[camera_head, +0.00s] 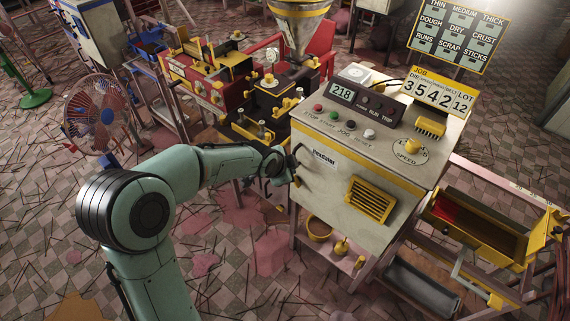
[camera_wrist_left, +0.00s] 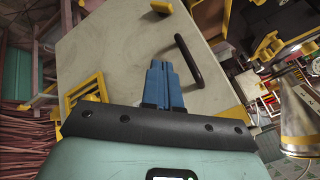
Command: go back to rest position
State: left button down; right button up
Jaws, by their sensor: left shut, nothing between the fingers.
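My left arm reaches in from the lower left in the head view. Its gripper (camera_head: 291,166) is at the left edge of the front door of the grey control cabinet (camera_head: 335,172). In the wrist view the blue fingers of my left gripper (camera_wrist_left: 164,68) are shut together with nothing between them, in front of the pale door panel (camera_wrist_left: 115,55). The black door handle (camera_wrist_left: 188,60) stands just right of the fingers there, not between them. I cannot tell whether the fingers touch the door. The door looks closed. My right gripper is not in view.
A red and yellow extruder machine (camera_head: 270,85) stands behind my wrist. A fan (camera_head: 100,112) stands at the left.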

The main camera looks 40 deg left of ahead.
pick_arm(q)
jog(key=s+d+f+n+g+h, duration=0.1)
jog(key=s+d+f+n, duration=0.15)
jog(key=f, duration=0.45)
jog(key=s+d+f+n+g+h, duration=0.1)
jog(key=s+d+f, duration=0.25)
jog(key=f, duration=0.35)
jog(key=s+d+f+n+g+h, duration=0.1)
jog(key=s+d+f+n+g, duration=0.15)
jog(key=f, duration=0.45)
jog(key=s+d+f+n+g, duration=0.1)
jog(key=s+d+f+n, duration=0.1)
jog(key=s, duration=0.5)
jog(key=s+d+f+n+g, duration=0.1)
jog(key=s+d+f+n, duration=0.1)
jog(key=s+d+f, duration=0.3)
jog(key=s+d+f+n+g+h, duration=0.1)
jog(key=s+d+f, duration=0.3)
jog(key=s, duration=0.5)
notch_tip(320, 180, down, 2)
jog(key=shift+s+f+n+g, duration=0.15)
jog(key=shift+s+n+g, duration=0.25)
jog(key=shift+n, duration=0.4)
jog(key=shift+f, duration=0.1)
